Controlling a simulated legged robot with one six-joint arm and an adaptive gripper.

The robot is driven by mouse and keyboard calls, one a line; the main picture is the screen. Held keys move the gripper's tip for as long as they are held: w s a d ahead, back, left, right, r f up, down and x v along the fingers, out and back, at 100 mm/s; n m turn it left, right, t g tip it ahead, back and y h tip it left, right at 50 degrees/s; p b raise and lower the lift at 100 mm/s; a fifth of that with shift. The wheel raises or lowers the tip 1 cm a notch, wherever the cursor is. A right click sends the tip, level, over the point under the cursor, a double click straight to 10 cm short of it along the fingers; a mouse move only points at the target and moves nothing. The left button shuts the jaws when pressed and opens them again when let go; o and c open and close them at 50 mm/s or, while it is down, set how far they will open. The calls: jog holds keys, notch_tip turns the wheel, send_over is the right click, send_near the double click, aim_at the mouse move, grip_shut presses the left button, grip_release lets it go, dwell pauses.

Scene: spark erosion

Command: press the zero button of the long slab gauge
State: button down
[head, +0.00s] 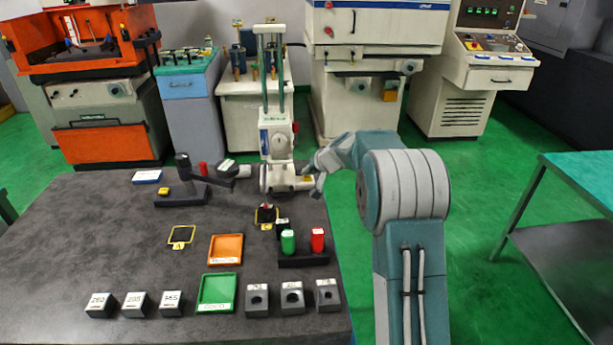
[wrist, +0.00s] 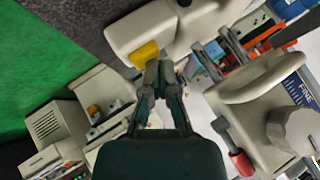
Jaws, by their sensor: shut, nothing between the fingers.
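A dark bench gauge (head: 183,196) has a long flat slab base, a post and an arm. A yellow button (head: 163,191) sits at the base's left end. To its right stands a tall white instrument (head: 276,145) with a round dial and green columns; its pale foot also shows in the wrist view (wrist: 125,35), with a yellow button (wrist: 146,53) on it. Which one the task names is not clear. My gripper (head: 313,183) is shut and empty by the right end of this foot. In the wrist view its fingertips (wrist: 161,70) overlap the yellow button's edge; contact cannot be told.
Green and red upright pieces (head: 288,241) stand on a dark holder nearby. An orange tray (head: 226,249), a green tray (head: 217,307) and several small blocks occupy the bench front. The bench's left middle (head: 80,240) is clear. Machines line the back.

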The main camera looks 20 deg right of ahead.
aim_at(308, 178)
jog(key=shift+r, duration=0.4)
jog(key=shift+r, duration=2.9)
jog(key=shift+s, duration=0.1)
jog(key=s+a+r+n+g, duration=0.1)
jog(key=s+a+r, duration=0.2)
jog(key=s, duration=0.5)
jog(key=s+a+r+n+h, duration=0.1)
jog(key=s+a+r, duration=0.15)
jog(key=s, duration=0.45)
jog(key=s+a+r+n+g, duration=0.15)
jog(key=s+r, duration=0.25)
jog(key=s, duration=0.4)
jog(key=s+f+h, duration=0.1)
jog(key=s+f, duration=0.2)
jog(key=s, duration=0.8)
jog(key=s+f+h, duration=0.1)
jog(key=s+f, duration=0.1)
jog(key=s, duration=0.9)
jog(key=shift+s+a+f+n+h, duration=0.35)
jog(key=shift+s+a+f+h, duration=0.05)
jog(key=shift+a, duration=0.05)
